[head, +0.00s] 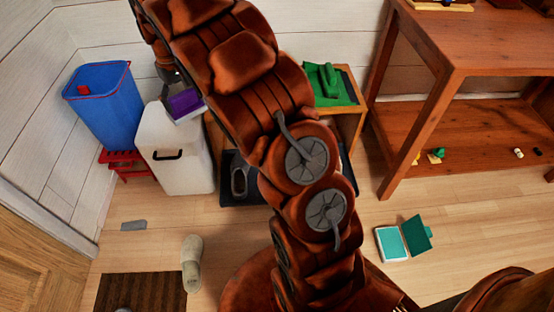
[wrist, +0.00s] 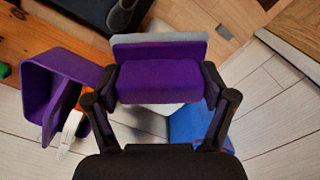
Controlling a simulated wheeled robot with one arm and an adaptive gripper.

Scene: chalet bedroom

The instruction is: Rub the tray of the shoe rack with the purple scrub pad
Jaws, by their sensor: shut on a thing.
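My gripper (wrist: 160,85) is shut on the purple scrub pad (wrist: 158,82), which has a grey layer along one side. In the head view the pad (head: 185,102) is held over the white bin (head: 176,150); I cannot tell whether it touches it. My gripper is mostly hidden there. To the right, the wooden shoe rack (head: 349,122) is largely covered by my arm. A dark tray (head: 262,194) with a grey shoe (head: 239,182) lies low at the rack. It also shows at the top of the wrist view (wrist: 80,8).
A blue bin (head: 106,105) on a red stool (head: 125,162) stands left of the white bin. A purple scoop-like container (wrist: 45,90) is beside the pad. Green items (head: 328,82) lie on the rack. A slipper (head: 192,262) and teal box (head: 392,244) lie on the floor.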

